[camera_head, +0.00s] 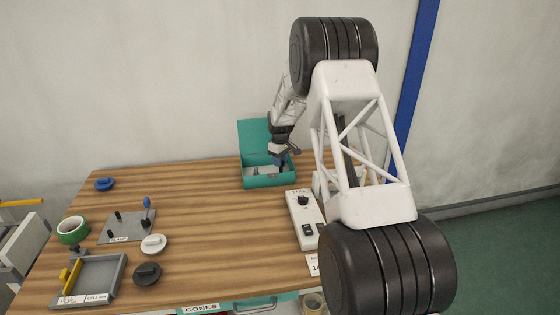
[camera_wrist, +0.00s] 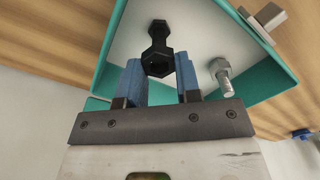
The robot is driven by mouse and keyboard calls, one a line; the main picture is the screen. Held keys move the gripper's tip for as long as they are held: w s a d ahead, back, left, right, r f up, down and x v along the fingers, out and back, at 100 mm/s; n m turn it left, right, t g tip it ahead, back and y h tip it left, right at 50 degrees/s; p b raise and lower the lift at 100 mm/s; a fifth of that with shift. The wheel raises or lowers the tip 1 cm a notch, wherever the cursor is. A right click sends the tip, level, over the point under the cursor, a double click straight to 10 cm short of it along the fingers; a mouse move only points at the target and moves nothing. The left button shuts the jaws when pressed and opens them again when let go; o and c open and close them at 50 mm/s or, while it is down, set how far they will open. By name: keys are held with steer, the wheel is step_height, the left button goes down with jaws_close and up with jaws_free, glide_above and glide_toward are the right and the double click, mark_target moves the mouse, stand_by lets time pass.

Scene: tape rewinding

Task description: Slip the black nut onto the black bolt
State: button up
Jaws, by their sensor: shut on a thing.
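My gripper (camera_wrist: 158,72) is shut, its two blue fingers on either side of the black hex nut (camera_wrist: 158,63). A dark hole shows in the nut's face. The black bolt (camera_wrist: 157,34) lies directly beyond the nut in the wrist view, above the pale floor of the teal box (camera_wrist: 108,52). Nut and bolt overlap there, so I cannot tell whether the nut is around the bolt's end or only in front of it. In the head view my gripper (camera_head: 280,158) reaches down into the open teal box (camera_head: 267,181); nut and bolt are too small to make out.
A silver bolt (camera_wrist: 222,75) stands right of my fingers inside the box. The box's walls are close around. A white switch box (camera_head: 305,218) is near the box's front right. A grey peg plate (camera_head: 127,226) and green tape (camera_head: 72,230) lie far left; mid-table is clear.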

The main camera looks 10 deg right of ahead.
steer(key=shift+f, duration=0.45)
stand_by(0.4)
steer(key=o, duration=1.2)
steer(key=shift+o, duration=0.2)
steer(key=shift+r, duration=0.15)
steer(key=shift+r, duration=3.4)
steer(key=shift+r, duration=0.1)
